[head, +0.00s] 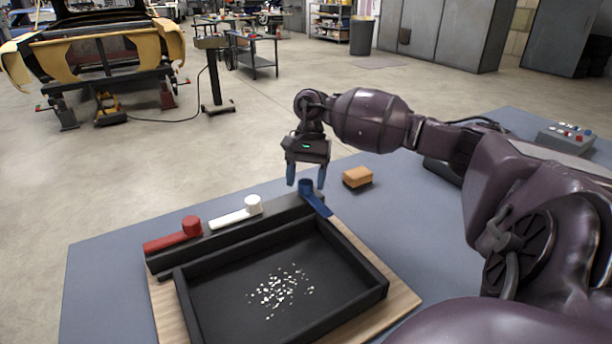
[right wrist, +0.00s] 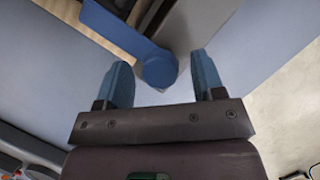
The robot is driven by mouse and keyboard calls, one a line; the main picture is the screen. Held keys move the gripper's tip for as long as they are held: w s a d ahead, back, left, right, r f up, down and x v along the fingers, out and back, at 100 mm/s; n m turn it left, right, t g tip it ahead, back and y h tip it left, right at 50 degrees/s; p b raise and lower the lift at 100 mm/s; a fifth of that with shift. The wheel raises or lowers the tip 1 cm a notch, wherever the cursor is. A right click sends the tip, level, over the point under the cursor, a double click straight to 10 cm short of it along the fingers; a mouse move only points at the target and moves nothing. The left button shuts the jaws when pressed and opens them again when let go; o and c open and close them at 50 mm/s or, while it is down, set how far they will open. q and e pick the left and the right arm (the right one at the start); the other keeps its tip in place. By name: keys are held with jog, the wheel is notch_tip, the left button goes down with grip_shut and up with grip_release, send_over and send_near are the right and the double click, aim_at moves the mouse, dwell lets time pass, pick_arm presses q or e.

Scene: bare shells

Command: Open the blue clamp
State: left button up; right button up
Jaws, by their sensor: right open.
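The blue clamp (head: 314,198) is at the right end of a black rail behind the dark tray. Its arm slants from the round knob down toward the front right. My right gripper (head: 306,178) points down over the knob, with its blue fingers apart on either side. In the right wrist view the blue clamp (right wrist: 158,66) has its knob near the space between the open fingertips (right wrist: 160,70); contact cannot be told. My left gripper is not in view.
A red clamp (head: 175,235) and a white clamp (head: 237,212) sit on the same rail. The black tray (head: 190,300) holds scattered white bits. An orange-brown block (head: 357,177) lies right of the gripper. A grey button box (head: 566,138) stands at the table's far right.

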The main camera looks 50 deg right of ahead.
jog(key=shift+c, duration=0.3)
jog(key=c, duration=1)
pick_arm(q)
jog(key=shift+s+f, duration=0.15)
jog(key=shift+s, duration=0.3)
pick_arm(e)
grip_shut()
